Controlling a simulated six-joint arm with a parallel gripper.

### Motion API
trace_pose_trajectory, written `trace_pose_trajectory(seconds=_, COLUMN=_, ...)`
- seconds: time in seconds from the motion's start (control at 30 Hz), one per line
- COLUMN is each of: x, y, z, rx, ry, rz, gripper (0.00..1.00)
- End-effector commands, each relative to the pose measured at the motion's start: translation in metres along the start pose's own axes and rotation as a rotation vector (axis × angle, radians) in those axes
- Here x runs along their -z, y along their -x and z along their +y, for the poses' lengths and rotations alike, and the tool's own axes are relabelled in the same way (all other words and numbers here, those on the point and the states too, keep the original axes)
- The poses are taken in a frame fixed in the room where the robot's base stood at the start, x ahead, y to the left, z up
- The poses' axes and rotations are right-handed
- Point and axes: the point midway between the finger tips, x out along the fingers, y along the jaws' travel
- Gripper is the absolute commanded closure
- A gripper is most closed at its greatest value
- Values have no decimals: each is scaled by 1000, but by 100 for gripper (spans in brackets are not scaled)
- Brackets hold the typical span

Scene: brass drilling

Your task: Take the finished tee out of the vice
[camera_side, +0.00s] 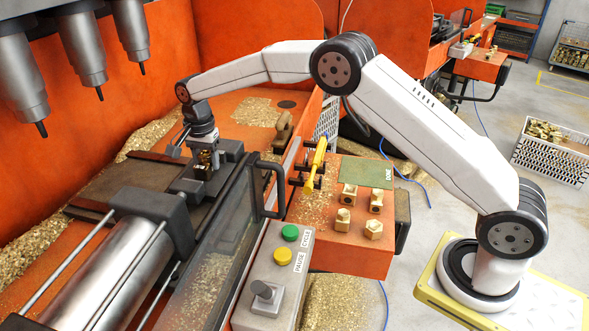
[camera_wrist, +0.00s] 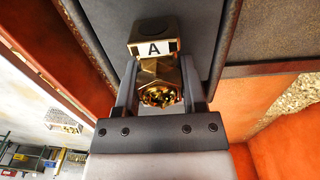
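The brass tee (camera_side: 207,158) sits at the dark vice (camera_side: 205,187), low between its jaws, partly hidden by my gripper. In the wrist view the tee (camera_wrist: 158,88) fills the gap between my two fingers, and its near end shows a round opening with bright brass bits in it. My gripper (camera_wrist: 159,82) appears shut on the tee, with a finger against each side. In the side view my gripper (camera_side: 206,150) points down over the vice. A white label "A" (camera_wrist: 155,47) shows just beyond the fingertips. The green DONE mat (camera_side: 364,172) is bare.
Several brass blanks (camera_side: 374,229) stand on the orange ledge before the mat. A yellow-handled tool (camera_side: 316,160) and the open glass guard (camera_side: 215,265) lie between vice and ledge. Drill spindles (camera_side: 82,52) hang at upper left. A control box (camera_side: 275,270) stands in front. Brass chips lie around.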

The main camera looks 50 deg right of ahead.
Motion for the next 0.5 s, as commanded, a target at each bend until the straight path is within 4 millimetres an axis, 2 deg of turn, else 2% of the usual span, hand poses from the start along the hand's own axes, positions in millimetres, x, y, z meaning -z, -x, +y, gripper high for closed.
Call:
trace_pose_trajectory(seconds=0.03, x=0, y=0, z=0, rx=0, ry=0, rz=0, gripper=72)
trace_pose_trajectory(seconds=0.1, x=0, y=0, z=0, rx=0, ry=0, rz=0, gripper=94)
trace_pose_trajectory(seconds=0.13, x=0, y=0, z=0, rx=0, ry=0, rz=0, gripper=100)
trace_pose_trajectory(seconds=0.5, x=0, y=6, z=-1, rx=4, ry=0, rz=2, gripper=100)
